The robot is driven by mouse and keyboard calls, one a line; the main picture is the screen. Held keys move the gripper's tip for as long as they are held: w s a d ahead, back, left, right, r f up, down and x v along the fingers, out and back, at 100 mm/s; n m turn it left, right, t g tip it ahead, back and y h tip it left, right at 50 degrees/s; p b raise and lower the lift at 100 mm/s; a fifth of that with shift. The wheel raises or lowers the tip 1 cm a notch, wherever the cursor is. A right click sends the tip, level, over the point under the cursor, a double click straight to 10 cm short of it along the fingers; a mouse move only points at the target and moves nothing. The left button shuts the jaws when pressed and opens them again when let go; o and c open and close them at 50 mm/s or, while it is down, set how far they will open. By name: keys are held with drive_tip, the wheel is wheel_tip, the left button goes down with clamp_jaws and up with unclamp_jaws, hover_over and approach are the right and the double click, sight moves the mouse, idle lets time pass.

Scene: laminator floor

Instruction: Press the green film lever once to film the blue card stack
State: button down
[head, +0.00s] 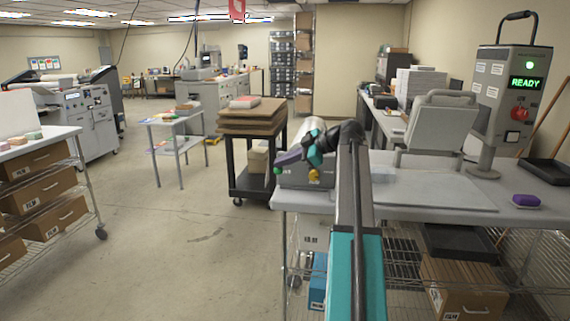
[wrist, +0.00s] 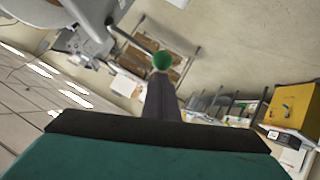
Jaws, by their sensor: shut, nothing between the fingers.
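The green lever knob (head: 277,170) shows at the left end of the grey laminator (head: 318,178), at the left edge of the worktable. My gripper (head: 283,159) is shut and empty, with its purple-grey fingers just above the knob in the head view. In the wrist view the green knob (wrist: 162,61) sits right beyond the tips of my gripper (wrist: 160,82). I cannot tell whether they touch. My arm and gripper hide part of the laminator. I cannot make out a blue card stack in either view.
A grey control post (head: 512,90) reads READY in green and carries a red knob (head: 519,114). A purple block (head: 526,200) lies on the worktable (head: 440,192). A black cart (head: 257,182) stands behind; open floor is left.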

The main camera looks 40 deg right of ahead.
drive_tip(key=shift+r, duration=0.25)
drive_tip(key=shift+r, duration=0.15)
drive_tip(key=s+d+r+b, duration=0.2)
drive_tip(key=s+d+r, duration=0.1)
drive_tip(key=s+r, duration=0.3)
wheel_tip(320, 180, up, 3)
drive_tip(key=shift+s+d+f, duration=0.15)
drive_tip(key=shift+s, duration=0.15)
idle(0.4)
idle(0.9)
